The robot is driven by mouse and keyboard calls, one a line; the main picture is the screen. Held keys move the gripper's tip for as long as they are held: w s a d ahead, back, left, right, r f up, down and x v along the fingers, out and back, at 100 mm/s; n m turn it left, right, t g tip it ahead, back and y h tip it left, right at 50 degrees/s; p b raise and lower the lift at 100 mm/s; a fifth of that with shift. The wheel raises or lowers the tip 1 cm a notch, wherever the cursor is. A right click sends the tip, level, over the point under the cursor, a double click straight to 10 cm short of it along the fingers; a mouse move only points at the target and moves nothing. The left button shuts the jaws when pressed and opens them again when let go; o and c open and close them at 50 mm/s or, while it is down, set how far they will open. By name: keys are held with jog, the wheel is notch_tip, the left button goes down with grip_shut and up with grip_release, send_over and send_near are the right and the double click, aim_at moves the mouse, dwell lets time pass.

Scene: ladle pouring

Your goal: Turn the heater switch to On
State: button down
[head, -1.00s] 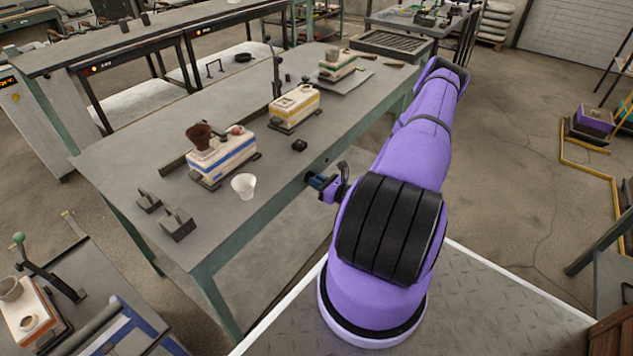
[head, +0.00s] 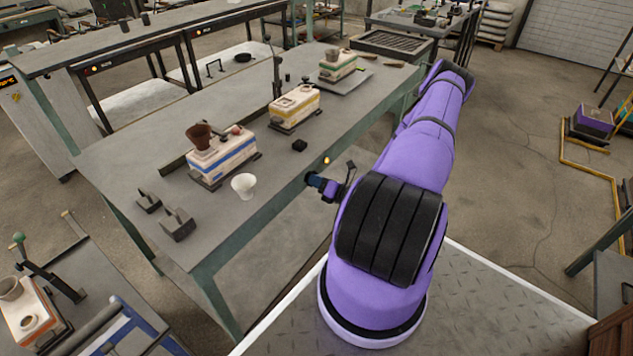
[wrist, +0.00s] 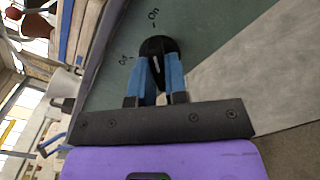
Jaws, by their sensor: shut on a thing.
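The black heater switch (wrist: 157,43) is a round knob on the green table apron in the wrist view. "On" is printed above it and "Off" to its left. My gripper (wrist: 160,62) has its two blue fingers shut on the knob's handle, one on each side. The handle is partly hidden between them, so its exact pointing is hard to read. In the head view my gripper (head: 314,181) is at the table's front edge, and it hides the switch. An orange light (head: 326,160) glows on the apron just above it.
The table (head: 130,165) carries a white cup (head: 244,186), a blue-striped machine (head: 222,157) with a brown cup on top, a yellow-striped machine (head: 294,108) and dark metal blocks (head: 177,224).

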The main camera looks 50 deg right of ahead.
jog(key=shift+f, duration=0.1)
dwell(0.3)
jog(key=c, duration=1.1)
grip_release()
jog(key=shift+c, duration=0.2)
jog(key=shift+s, duration=0.1)
jog(key=s, duration=1)
jog(key=shift+s+d, duration=0.35)
jog(key=shift+d, duration=0.1)
